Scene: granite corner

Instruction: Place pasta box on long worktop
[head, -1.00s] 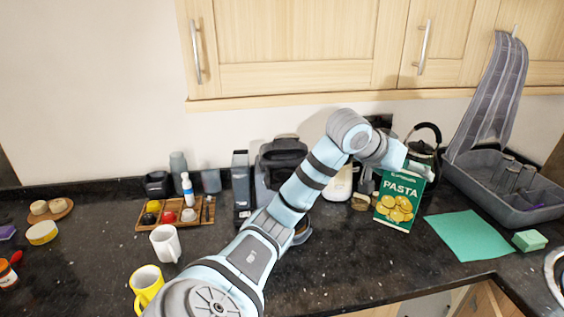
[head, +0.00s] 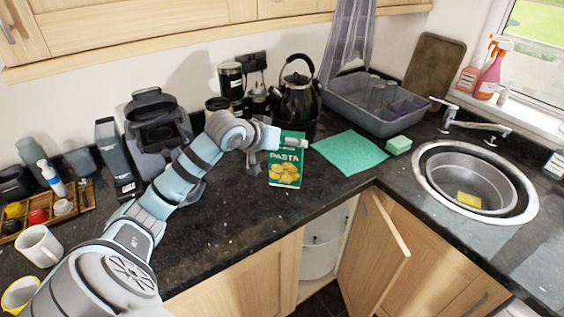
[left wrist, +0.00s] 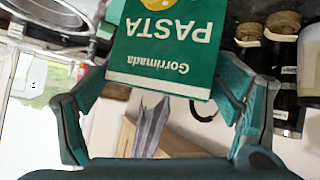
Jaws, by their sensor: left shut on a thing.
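The green pasta box (head: 285,174), with yellow pasta on its front, stands upright at the granite worktop (head: 235,215), left of the green mat. I cannot tell whether its base touches the surface. My left gripper (head: 291,143) is shut on the top part of the box. In the left wrist view the box (left wrist: 168,50) appears upside down between the two fingers, and its lower part is out of frame. My right gripper is not in view.
A black kettle (head: 298,98) stands close behind the box. The green mat (head: 349,153), a sponge (head: 399,145) and a grey dish rack (head: 372,110) are to the right. A coffee machine (head: 157,122) is to the left. A cupboard door (head: 372,245) hangs open below the worktop.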

